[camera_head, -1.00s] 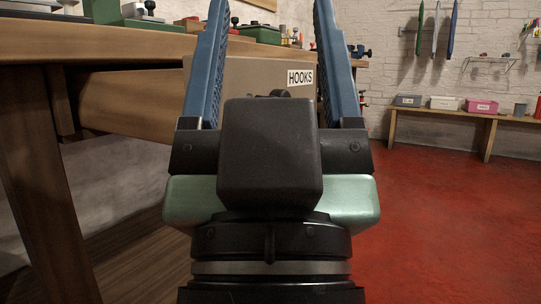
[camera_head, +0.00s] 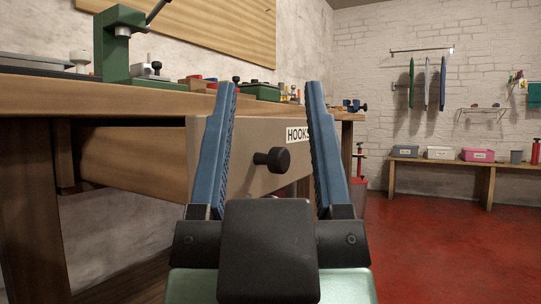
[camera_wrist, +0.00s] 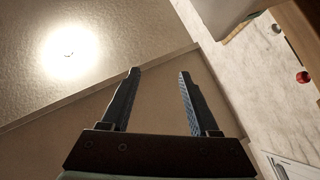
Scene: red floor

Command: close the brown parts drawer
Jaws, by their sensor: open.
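The brown drawer (camera_head: 247,138) sticks out from under the workbench top, with its long side wall showing at left. Its tan front bears a white HOOKS label (camera_head: 297,134) and a round black knob (camera_head: 272,160). My gripper (camera_head: 271,88) is open and empty, its two blue fingers pointing up in the head view. The knob shows between the fingers, and the right finger covers the end of the label. I cannot tell how far the fingers are from the drawer front. In the wrist view the open gripper (camera_wrist: 159,72) has a plain tan surface behind it.
The wooden workbench (camera_head: 40,90) stands at left, with a green machine (camera_head: 116,40) and small items on top. A low bench (camera_head: 440,165) with boxes stands along the back wall. Red floor (camera_head: 440,250) is clear at right.

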